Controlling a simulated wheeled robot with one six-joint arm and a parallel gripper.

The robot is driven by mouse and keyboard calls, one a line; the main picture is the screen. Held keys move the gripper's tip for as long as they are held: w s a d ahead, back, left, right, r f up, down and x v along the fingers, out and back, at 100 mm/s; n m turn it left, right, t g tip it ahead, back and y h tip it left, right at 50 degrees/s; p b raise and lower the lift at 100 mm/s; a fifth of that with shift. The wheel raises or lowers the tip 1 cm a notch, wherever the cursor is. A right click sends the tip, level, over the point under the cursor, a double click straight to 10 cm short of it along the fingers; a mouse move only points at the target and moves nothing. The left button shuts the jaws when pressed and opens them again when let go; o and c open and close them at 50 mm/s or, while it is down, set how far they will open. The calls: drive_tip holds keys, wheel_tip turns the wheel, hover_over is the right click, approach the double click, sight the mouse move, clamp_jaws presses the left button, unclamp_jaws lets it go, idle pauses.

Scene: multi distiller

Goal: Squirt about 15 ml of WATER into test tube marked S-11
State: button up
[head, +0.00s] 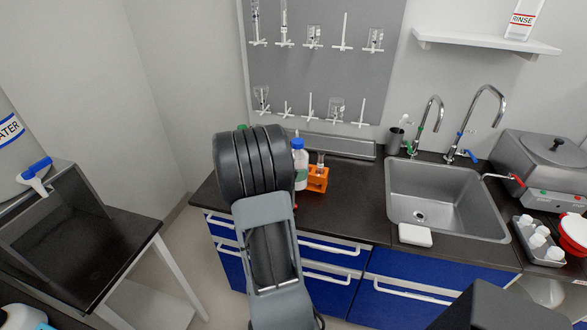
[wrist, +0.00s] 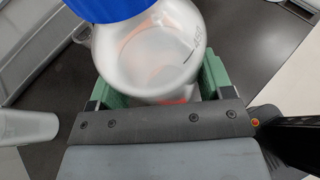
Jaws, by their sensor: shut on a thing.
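In the wrist view, my gripper (wrist: 158,88) is shut on a clear, round-shouldered bottle (wrist: 155,60) with a blue cap (wrist: 105,5). Its green jaws sit on either side of the bottle. In the head view, my arm hides most of the gripper. A pale bottle with a blue cap (head: 298,144) shows just right of my arm, apparently the held one. Right beside it stands an orange rack (head: 317,181) with a clear tube (head: 320,159) upright in it. I cannot read any mark on the tube, nor a label on the bottle.
A tank labelled WATER (head: 12,135) with a blue tap stands at left. The sink (head: 447,197) with two taps is right of the rack. A metal bath (head: 540,165) and a tray of white bottles (head: 538,243) stand farther right. A pegboard (head: 325,75) with glassware hangs behind.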

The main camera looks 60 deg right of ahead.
drive_tip(key=shift+f+b, duration=1.95)
drive_tip(key=shift+f, duration=0.75)
drive_tip(key=shift+w+a, duration=0.1)
